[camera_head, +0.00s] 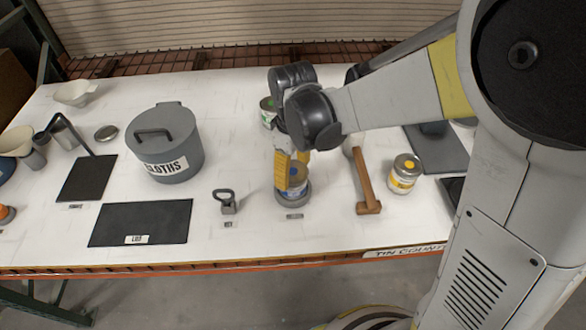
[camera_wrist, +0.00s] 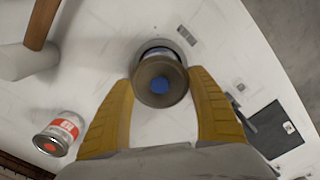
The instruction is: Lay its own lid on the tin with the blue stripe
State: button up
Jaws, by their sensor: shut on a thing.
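The tin with the blue stripe (camera_head: 299,188) stands in a round grey holder (camera_head: 283,201) near the front of the white table. My gripper (camera_head: 291,163) points down over it, and its yellow fingers partly hide the tin. In the wrist view my gripper (camera_wrist: 161,82) is shut on a brownish round lid (camera_wrist: 147,92) with a blue dot in its middle. The lid lies over the tin and covers most of it; a piece of the holder rim (camera_wrist: 150,43) shows behind. I cannot tell whether lid and tin touch.
A wooden-handled mallet (camera_head: 367,183) and a yellow-striped tin (camera_head: 404,174) stand to the right. A green-marked tin (camera_head: 267,112) is behind my gripper. A red-striped tin (camera_wrist: 58,132) shows in the wrist view. A grey pot (camera_head: 172,160), black mat (camera_head: 140,220) and looped grey tool (camera_head: 227,205) are left.

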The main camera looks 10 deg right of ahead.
jog(key=shift+r, duration=0.1)
dwell(0.3)
jog(key=shift+r, duration=0.25)
jog(key=shift+f, duration=0.45)
jog(key=shift+c, duration=0.3)
jog(key=o, duration=0.9)
